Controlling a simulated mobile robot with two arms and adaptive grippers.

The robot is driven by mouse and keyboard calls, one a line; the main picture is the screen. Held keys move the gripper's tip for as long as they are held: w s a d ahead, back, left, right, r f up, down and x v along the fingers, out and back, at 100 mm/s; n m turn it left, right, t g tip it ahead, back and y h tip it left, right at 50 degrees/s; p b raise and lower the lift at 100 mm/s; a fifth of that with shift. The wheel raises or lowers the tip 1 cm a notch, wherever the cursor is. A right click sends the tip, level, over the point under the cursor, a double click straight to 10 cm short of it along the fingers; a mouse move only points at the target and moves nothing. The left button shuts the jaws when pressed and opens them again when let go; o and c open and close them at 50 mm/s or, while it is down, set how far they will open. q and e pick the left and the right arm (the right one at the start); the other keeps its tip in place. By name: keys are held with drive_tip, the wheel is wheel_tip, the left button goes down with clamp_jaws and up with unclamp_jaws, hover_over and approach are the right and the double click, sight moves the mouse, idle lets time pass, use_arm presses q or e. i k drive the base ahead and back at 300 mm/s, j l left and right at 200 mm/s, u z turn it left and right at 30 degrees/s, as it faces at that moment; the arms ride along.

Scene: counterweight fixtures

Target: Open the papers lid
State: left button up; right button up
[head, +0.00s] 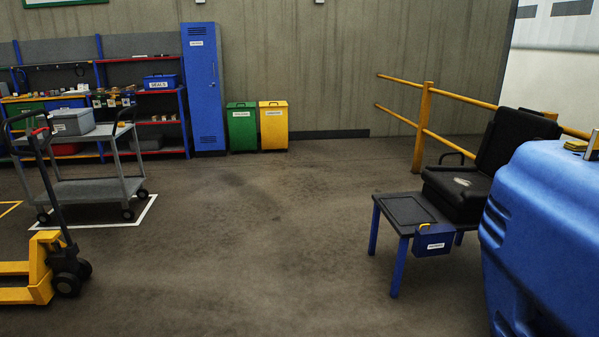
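I cannot make out the word "papers" on any label, so I cannot tell which lid is the papers lid. A green bin (242,130) and a yellow bin (273,128) stand side by side against the back wall, each with a small white label too small to read. Both lids look shut. A blue box (434,241) with a white label hangs at the edge of a low side table (403,208) at right, with something yellow at its top. Neither of my grippers is in view.
A blue locker (203,88) stands left of the bins. A grey cart (90,190) and a yellow pallet jack (42,268) are at left. A black chair (480,170), a yellow railing (424,120) and a large blue body (545,230) are at right. The middle floor is clear.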

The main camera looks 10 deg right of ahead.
sight(427, 230)
drive_tip(key=i+z, duration=0.15)
drive_tip(key=i, duration=0.45)
drive_tip(key=i+z, duration=0.15)
drive_tip(key=i, duration=0.4)
drive_tip(key=i+z, duration=0.15)
drive_tip(key=i, duration=0.45)
drive_tip(key=i+j+z, duration=0.15)
drive_tip(key=i, duration=0.45)
drive_tip(key=i+z, duration=0.25)
drive_tip(key=i, duration=0.15)
drive_tip(key=i+j+z, duration=0.25)
drive_tip(key=i, duration=0.2)
drive_tip(key=i+j+z, duration=0.25)
drive_tip(key=i, duration=0.15)
drive_tip(key=l, duration=0.1)
